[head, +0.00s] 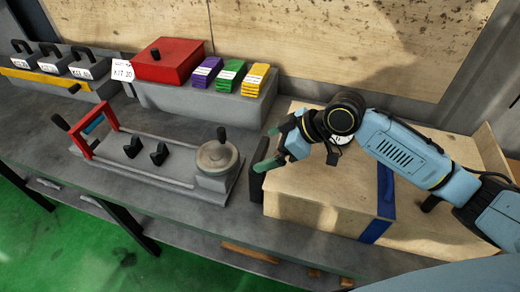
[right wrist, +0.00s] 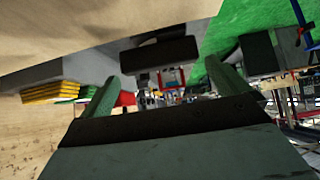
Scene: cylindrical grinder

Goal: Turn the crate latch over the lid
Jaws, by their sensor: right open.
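The wooden crate (head: 315,215) stands at the right end of the bench with its pale lid (head: 330,180) on top. The latch (head: 256,160) is a dark upright paddle at the crate's left end; in the right wrist view it shows as a dark block (right wrist: 160,53) ahead of the fingers. My right gripper (head: 268,150) is open, its green fingers reaching left over the lid's left edge close to the latch. In the right wrist view the gripper (right wrist: 163,75) has nothing between its fingertips; whether it touches the latch I cannot tell. My left gripper is out of view.
A blue strap (head: 386,192) crosses the crate. Left of it is a grey fixture plate (head: 150,165) with a red-handled frame (head: 85,140) and a round part (head: 218,158). Behind stand a red box (head: 170,62) and coloured blocks (head: 230,78).

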